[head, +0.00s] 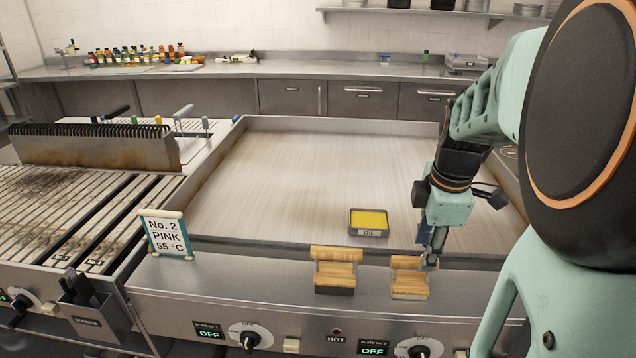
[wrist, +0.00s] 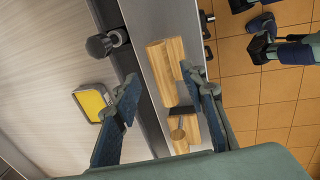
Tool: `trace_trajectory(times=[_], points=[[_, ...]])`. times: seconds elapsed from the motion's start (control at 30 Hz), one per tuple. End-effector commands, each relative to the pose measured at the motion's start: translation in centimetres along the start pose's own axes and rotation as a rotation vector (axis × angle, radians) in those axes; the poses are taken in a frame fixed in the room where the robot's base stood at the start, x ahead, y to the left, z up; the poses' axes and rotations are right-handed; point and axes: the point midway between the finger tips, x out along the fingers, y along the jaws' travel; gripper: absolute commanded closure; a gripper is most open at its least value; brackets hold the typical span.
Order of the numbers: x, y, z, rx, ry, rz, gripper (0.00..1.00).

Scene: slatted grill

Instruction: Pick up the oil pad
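Two wood-topped pads stand on the steel front ledge of the hot plate. The left pad (head: 335,270) has a dark base; the right pad (head: 408,278) stands beside it, partly covered by my gripper. No label on either shows which is the oil pad. In the wrist view the right pad (wrist: 160,60) is the upper wooden piece and the left pad (wrist: 192,128) the lower one, partly hidden. My gripper (head: 430,262) points down by the right pad. In the wrist view its fingers (wrist: 160,76) are spread wide, with nothing held between them. Contact with the pad cannot be told.
A square tray of yellow oil (head: 369,220), marked OIL, sits on the plate (head: 290,165) behind the pads. A sign (head: 167,236) stands at the ledge's left. A dark round object (wrist: 103,44) lies near my finger. The plate's middle is clear.

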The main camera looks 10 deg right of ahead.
Motion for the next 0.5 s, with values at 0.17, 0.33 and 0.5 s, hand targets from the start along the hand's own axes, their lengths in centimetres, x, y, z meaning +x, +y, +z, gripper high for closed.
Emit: trace_trajectory(times=[0.17, 0.33, 0.5], points=[[2.0, -0.2, 0.0, 0.001, 0.001, -0.004, 0.61], [4.5, -0.3, 0.0, 0.002, 0.001, -0.003, 0.61], [5.4, -0.2, 0.0, 0.002, 0.001, 0.0, 0.61]])
